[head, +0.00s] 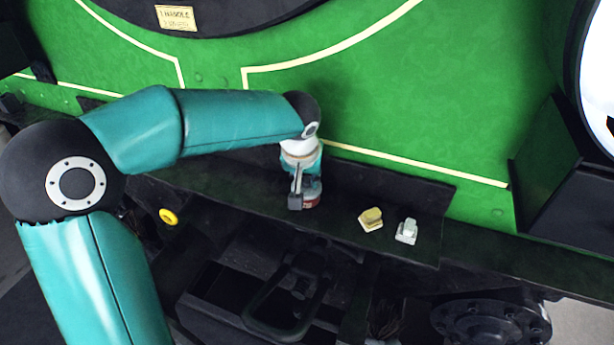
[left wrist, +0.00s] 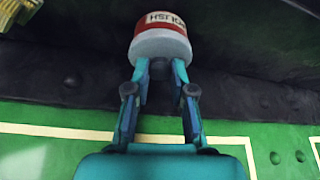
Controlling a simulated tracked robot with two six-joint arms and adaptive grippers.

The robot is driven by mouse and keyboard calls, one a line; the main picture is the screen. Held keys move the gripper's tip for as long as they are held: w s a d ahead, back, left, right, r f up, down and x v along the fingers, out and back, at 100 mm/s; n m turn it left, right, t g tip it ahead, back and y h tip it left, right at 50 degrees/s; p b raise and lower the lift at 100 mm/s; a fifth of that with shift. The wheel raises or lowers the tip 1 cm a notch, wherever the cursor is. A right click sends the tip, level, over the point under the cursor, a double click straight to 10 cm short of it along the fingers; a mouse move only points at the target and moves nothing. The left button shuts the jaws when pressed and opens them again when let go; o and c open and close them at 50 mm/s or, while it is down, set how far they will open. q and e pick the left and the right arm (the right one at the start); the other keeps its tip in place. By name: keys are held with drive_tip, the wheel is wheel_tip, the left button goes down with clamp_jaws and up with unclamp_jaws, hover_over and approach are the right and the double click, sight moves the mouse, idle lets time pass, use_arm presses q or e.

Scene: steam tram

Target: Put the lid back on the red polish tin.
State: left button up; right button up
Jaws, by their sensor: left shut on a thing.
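The red polish tin (head: 312,203) is on the dark ledge under my left gripper (head: 308,192) in the head view, mostly hidden by it. In the left wrist view the tin's red band (left wrist: 178,30) and white label show beyond a pale grey lid (left wrist: 160,44). My left gripper (left wrist: 160,68) is shut on the lid, with a finger at each side. The lid lies against the red band with no gap that I can see. I cannot tell whether it is fully pressed down. My right gripper is in neither view.
On the ledge right of the tin lie a yellowish block (head: 371,218) and a pale grey-white piece (head: 407,232). A yellow round thing (head: 168,216) is at the left. The green tram panel (head: 420,110) rises behind the ledge. Dark metal parts lie in front.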

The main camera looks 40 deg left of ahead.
use_arm(q)
drive_tip(key=shift+f+b, duration=0.2)
drive_tip(key=shift+b, duration=0.3)
idle(0.9)
idle(0.4)
drive_tip(key=o, duration=1.2)
drive_tip(key=shift+o, duration=0.2)
drive_tip(key=shift+r, duration=0.15)
drive_tip(key=shift+r+p, duration=2.55)
drive_tip(key=shift+r, duration=0.85)
clamp_jaws()
